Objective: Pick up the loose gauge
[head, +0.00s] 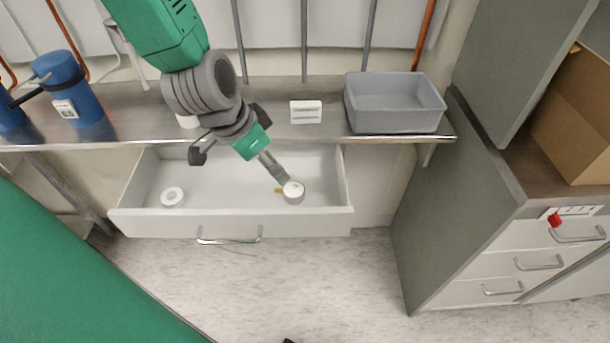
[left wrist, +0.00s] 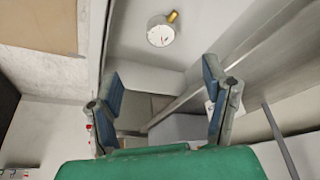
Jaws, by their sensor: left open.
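The loose gauge (head: 293,192) is a small round gauge with a white face and a brass stem, lying in the open drawer (head: 230,225). It also shows in the left wrist view (left wrist: 160,34), beyond the fingertips, with its stem toward the upper right. My left gripper (head: 277,172) reaches down over the drawer from the upper left, its fingers near the gauge in the head view. In the left wrist view its two fingers (left wrist: 160,77) are spread apart with nothing between them. My right gripper is not in view.
A white ring-shaped roll (head: 172,197) lies at the drawer's left. The steel shelf (head: 330,132) above holds a grey bin (head: 395,115), a small white box (head: 306,112) and a blue canister (head: 75,95). A grey cabinet (head: 440,210) stands right, with a cardboard box (head: 580,120) on it.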

